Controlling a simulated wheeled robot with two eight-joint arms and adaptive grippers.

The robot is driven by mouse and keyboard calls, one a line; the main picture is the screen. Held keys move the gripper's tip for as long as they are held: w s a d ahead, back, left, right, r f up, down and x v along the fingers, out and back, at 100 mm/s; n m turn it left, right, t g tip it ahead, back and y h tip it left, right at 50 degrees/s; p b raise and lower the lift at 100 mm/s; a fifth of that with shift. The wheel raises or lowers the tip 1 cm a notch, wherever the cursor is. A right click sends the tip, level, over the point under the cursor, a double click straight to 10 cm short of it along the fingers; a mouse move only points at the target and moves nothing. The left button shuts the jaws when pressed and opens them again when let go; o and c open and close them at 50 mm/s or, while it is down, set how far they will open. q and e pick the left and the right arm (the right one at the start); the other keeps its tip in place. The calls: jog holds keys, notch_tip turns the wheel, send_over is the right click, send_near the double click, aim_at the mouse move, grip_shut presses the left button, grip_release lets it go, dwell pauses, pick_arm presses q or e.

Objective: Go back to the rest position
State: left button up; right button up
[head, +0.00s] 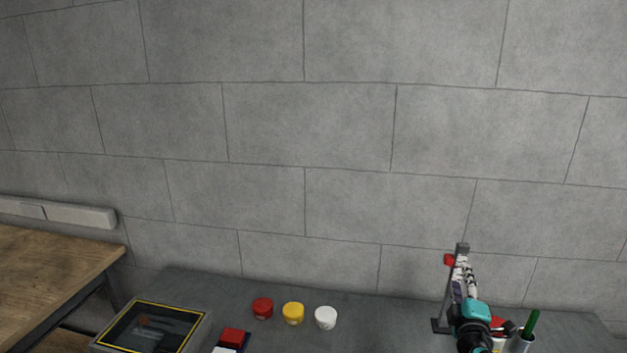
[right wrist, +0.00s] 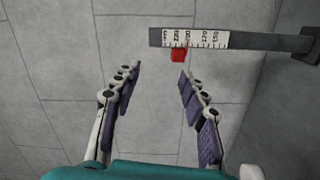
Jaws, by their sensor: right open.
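My right gripper (head: 464,270) is at the lower right of the head view, in front of an upright grey post with a scale. In the right wrist view my right gripper (right wrist: 158,75) is open, with nothing between its fingers. The post (right wrist: 262,41) crosses the top of that view, with a white scale (right wrist: 195,39) and a small red block (right wrist: 179,55) just beyond the fingertips. The red block also shows in the head view (head: 449,259), left of the post's top. My left gripper is not in view.
On the grey table (head: 380,318) stand a red jar (head: 263,308), a yellow jar (head: 293,313) and a white jar (head: 325,318). A yellow-edged case (head: 204,333) is at lower left. A cup (head: 520,344) holding a green item (head: 533,322) stands right of my gripper. A wooden table (head: 50,265) is at left.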

jog(key=s+a+f+m+g+y, duration=0.2)
jog(key=s+a+f+m+g, duration=0.1)
jog(key=s+a, duration=0.4)
jog(key=s+a+f+m+g+y, duration=0.2)
jog(key=s+a+f+m+g, duration=0.1)
jog(key=s+a, duration=0.5)
jog(key=s+a+f+m+g+y, duration=0.2)
jog(key=s+a+f+m+g, duration=0.2)
jog(key=s+a, duration=0.4)
jog(key=s+f+m, duration=0.1)
jog(key=s, duration=0.2)
jog(key=shift+f+m, duration=0.15)
jog(key=shift+m, duration=0.25)
jog(key=shift+w, duration=0.1)
dwell(0.7)
